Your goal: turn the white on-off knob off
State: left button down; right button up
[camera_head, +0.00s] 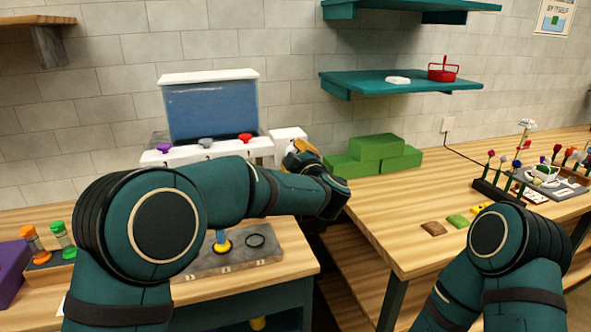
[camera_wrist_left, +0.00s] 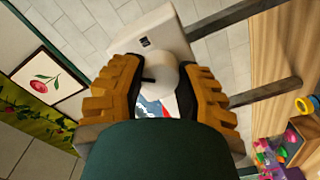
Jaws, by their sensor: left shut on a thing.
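In the left wrist view the white on-off knob (camera_wrist_left: 166,76) sits on a white box (camera_wrist_left: 160,35) with a small dark mark. The two orange ribbed fingers of my left gripper (camera_wrist_left: 164,84) are on either side of the knob and shut on it. A short dark pointer shows at the knob's left side. In the head view the white box (camera_head: 289,134) stands right of the blue tank, and my left gripper (camera_head: 302,154) is against its front. My forearm and gripper hide the knob there. My right gripper is not in view; only my right arm shows.
The blue tank (camera_head: 212,108) stands behind a white unit with purple (camera_head: 164,148), grey (camera_head: 206,143) and red (camera_head: 245,138) knobs. Green blocks (camera_head: 374,156) lie right of the box. A gap separates the left bench from the right table (camera_head: 385,205). Teal shelves (camera_head: 400,86) hang above.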

pick_arm(q)
jog(key=shift+n+b, duration=2.95)
jog(key=shift+n, duration=0.65)
jog(key=c, duration=0.5)
grip_release()
jog(key=shift+s, duration=0.1)
jog(key=v, duration=1.1)
jog(key=shift+s+d, duration=0.15)
jog(key=shift+s, duration=0.2)
